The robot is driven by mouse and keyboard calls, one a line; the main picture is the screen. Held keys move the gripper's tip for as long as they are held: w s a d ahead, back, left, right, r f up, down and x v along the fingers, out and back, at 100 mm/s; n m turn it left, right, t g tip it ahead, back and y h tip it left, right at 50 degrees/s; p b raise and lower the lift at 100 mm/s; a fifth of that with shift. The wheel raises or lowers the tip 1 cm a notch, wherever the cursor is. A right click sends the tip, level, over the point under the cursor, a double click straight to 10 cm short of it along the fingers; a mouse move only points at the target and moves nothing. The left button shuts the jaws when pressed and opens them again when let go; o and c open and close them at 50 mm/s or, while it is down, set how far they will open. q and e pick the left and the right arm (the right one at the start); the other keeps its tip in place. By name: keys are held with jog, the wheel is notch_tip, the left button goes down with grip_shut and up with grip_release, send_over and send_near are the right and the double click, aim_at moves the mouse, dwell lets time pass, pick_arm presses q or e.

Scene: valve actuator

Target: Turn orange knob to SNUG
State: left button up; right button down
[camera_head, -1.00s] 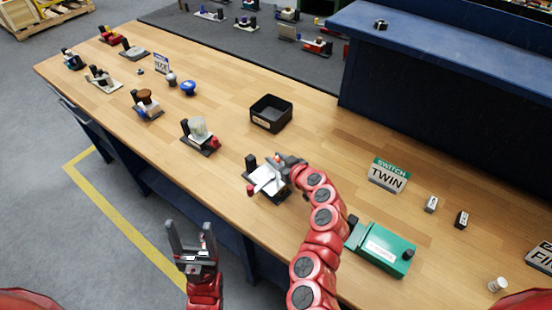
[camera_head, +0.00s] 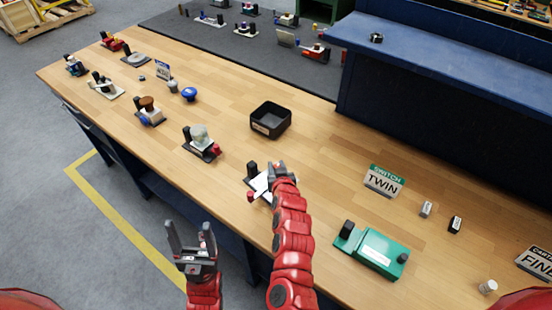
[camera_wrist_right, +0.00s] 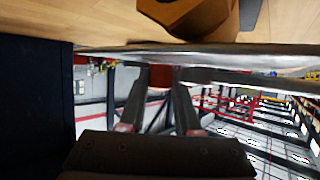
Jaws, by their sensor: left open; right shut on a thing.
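A small device with a white plate (camera_head: 260,184), a black post and a small red knob (camera_head: 250,196) stands near the front edge of the bench in the head view. My right gripper (camera_head: 278,170) is at this device and shut on some part of it, largely hidden by the gripper and arm. My left gripper (camera_head: 190,232) is open and empty, in front of the bench.
A device with a pale knob (camera_head: 200,138) stands left of my right gripper, and a black bin (camera_head: 270,119) behind it. A green box (camera_head: 372,250) lies right of my right arm. A TWIN sign (camera_head: 384,181) stands further right. Bench surface between them is clear.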

jog(key=shift+s+a, duration=0.1)
jog(key=shift+a, duration=0.05)
jog(key=c, duration=0.6)
grip_release()
jog(key=shift+r, duration=0.1)
jog(key=shift+s+r, duration=0.15)
jog(key=shift+s, duration=0.25)
jog(key=b+v, duration=0.1)
jog(key=v, duration=1.5)
jog(key=shift+s+b, duration=0.2)
jog(key=shift+b, duration=0.1)
